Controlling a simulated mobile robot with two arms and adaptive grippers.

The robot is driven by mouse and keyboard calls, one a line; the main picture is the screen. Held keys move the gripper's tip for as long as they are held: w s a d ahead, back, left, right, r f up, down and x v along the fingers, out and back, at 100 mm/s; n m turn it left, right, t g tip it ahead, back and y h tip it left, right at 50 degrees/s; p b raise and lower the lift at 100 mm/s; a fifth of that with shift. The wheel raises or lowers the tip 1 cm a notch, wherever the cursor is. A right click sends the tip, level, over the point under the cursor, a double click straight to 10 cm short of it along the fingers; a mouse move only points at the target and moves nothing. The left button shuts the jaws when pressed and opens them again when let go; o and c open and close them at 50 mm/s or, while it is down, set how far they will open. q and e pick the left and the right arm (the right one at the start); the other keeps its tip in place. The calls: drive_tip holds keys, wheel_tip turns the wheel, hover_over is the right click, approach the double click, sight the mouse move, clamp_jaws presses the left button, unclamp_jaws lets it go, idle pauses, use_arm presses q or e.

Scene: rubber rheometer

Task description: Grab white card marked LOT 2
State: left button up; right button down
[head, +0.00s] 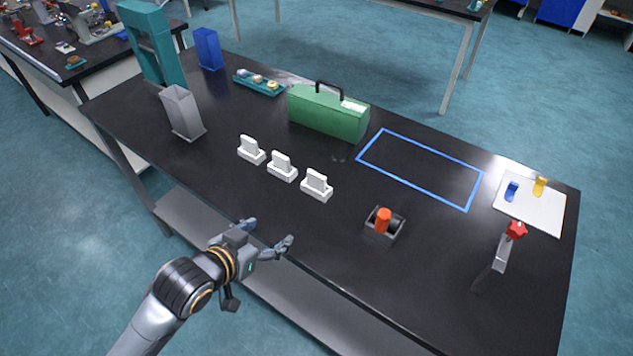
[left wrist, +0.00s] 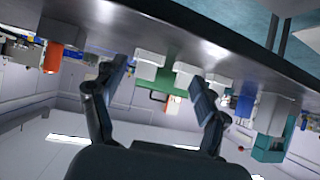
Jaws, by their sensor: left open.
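Three white cards (head: 281,163) stand upright in white bases, in a row on the black table. The left card (head: 249,147), the middle one and the right card (head: 317,182) look alike, and no lettering is readable, so I cannot tell which is LOT 2. My left gripper (head: 268,236) is open and empty at the table's front edge, in front of the row and apart from it. In the left wrist view, upside down, its spread fingers (left wrist: 160,100) frame white cards (left wrist: 186,72) farther off. My right gripper is not in view.
A green case (head: 325,112) stands behind the cards. A grey container (head: 182,112) is at left, and an orange-topped block (head: 383,222) at right. A blue outline (head: 420,168) marks bare table. A lever with a red knob (head: 515,231) stands near the right end. The table between gripper and cards is clear.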

use_arm(q)
drive_tip(key=m+h, duration=0.1)
drive_tip(key=h, duration=0.1)
approach(315, 181)
drive_tip(key=shift+w+d+f+t+p, duration=0.4)
drive_tip(key=shift+w+d+f+p, duration=0.2)
drive_tip(key=shift+d+f, duration=0.25)
drive_tip(key=shift+p+x, duration=0.6)
drive_tip(key=shift+x, duration=1.75)
drive_tip(key=shift+w+d+f, duration=0.15)
drive_tip(key=shift+w+f, duration=0.05)
drive_tip(key=shift+w, duration=0.4)
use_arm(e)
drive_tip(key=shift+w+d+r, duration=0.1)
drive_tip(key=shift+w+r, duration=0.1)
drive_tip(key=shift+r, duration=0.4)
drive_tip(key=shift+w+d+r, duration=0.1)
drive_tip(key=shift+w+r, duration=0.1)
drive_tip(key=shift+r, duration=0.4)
use_arm(q)
drive_tip(key=shift+c, duration=0.4)
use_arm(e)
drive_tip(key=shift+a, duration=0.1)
use_arm(q)
drive_tip(key=c, duration=1)
